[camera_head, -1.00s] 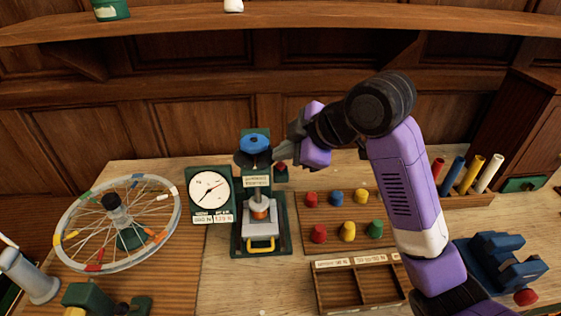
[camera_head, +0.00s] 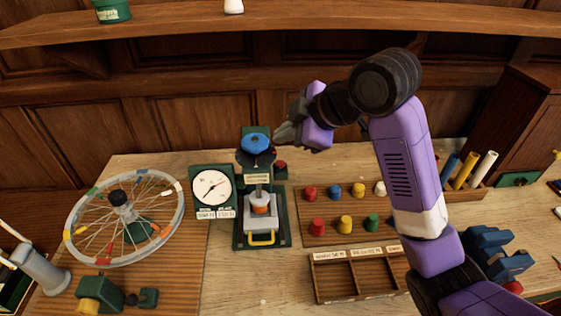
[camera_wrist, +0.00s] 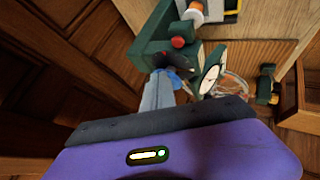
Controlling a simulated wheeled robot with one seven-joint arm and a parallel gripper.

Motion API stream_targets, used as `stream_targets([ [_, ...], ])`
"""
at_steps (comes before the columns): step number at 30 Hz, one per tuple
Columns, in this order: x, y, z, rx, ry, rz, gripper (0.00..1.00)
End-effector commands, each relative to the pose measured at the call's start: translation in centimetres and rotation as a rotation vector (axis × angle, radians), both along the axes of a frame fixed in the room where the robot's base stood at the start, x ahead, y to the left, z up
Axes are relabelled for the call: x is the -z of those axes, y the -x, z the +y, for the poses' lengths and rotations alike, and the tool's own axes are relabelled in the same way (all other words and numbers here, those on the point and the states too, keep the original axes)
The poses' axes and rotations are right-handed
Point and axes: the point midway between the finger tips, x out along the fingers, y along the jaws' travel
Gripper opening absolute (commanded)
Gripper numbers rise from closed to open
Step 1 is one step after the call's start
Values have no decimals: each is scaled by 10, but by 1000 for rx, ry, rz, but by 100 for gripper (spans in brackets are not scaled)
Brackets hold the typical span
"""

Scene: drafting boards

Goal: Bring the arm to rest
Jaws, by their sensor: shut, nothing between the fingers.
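My purple and black arm reaches up from the lower right in the head view. My gripper (camera_head: 279,138) is shut and empty. It is held in the air at the upper right of the green press (camera_head: 270,177), close to its blue knob (camera_head: 256,143). I cannot tell whether it touches the knob. In the wrist view the grey fingers (camera_wrist: 158,92) point at the dark disc and blue top of the press, and the red button (camera_wrist: 178,42) shows beside them.
A dial gauge (camera_head: 213,188) and a spoked wheel (camera_head: 75,225) stand left of the press. Right of it is a board of coloured pegs (camera_head: 327,232), with a divided wooden tray (camera_head: 313,283) in front. A blue vise (camera_head: 498,250) stands at right. A shelf (camera_head: 300,18) runs above.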

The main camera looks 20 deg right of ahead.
Motion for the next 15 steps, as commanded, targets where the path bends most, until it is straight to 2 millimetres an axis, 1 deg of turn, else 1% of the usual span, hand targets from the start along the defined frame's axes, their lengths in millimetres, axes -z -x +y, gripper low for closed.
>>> stream_targets([
  [8, 0, 0, 0, 7, -6, 2, 0],
  [10, -6, -5, 2, 24, -34, -18, 0],
  [13, -23, -18, 4, 68, -95, -93, 0],
  [14, -32, -23, 4, 83, -116, -126, 0],
  [15, -45, -29, 4, 106, -148, -175, 0],
])
